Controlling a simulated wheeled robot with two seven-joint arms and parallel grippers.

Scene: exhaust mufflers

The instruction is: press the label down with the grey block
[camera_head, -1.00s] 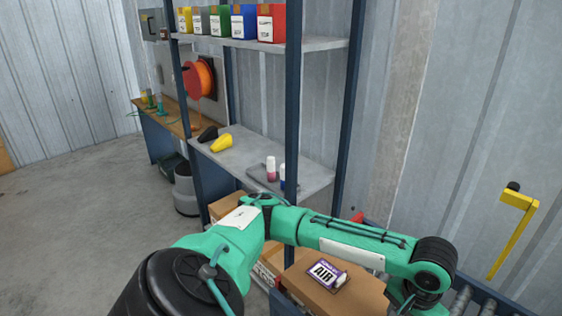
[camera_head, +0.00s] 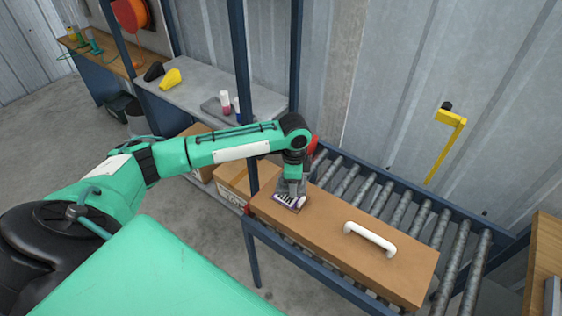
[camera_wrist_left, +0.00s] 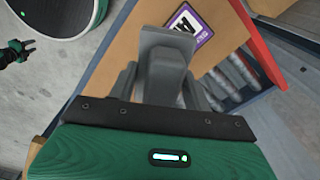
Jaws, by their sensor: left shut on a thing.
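The brown box (camera_head: 330,235) lies on the roller conveyor and has a white handle (camera_head: 370,238) on top. The purple-and-white label (camera_head: 286,201) is on the box's far-left end, its right edge pale and seemingly curled up. My left gripper (camera_head: 291,190) is over the label. In the left wrist view, the left gripper (camera_wrist_left: 162,85) is shut on the grey block (camera_wrist_left: 164,58), which partly covers the label (camera_wrist_left: 192,22). I cannot tell whether block and label touch. My right gripper (camera_wrist_left: 24,50) is small at the left edge of this view; its jaw state is unclear.
The roller conveyor (camera_head: 425,213) has bare rollers behind and right of the box. A blue shelf post (camera_head: 241,60) stands close behind my left arm. A grey shelf (camera_head: 205,92) holds bottles and a yellow item. A yellow crank (camera_head: 445,145) is on the wall.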

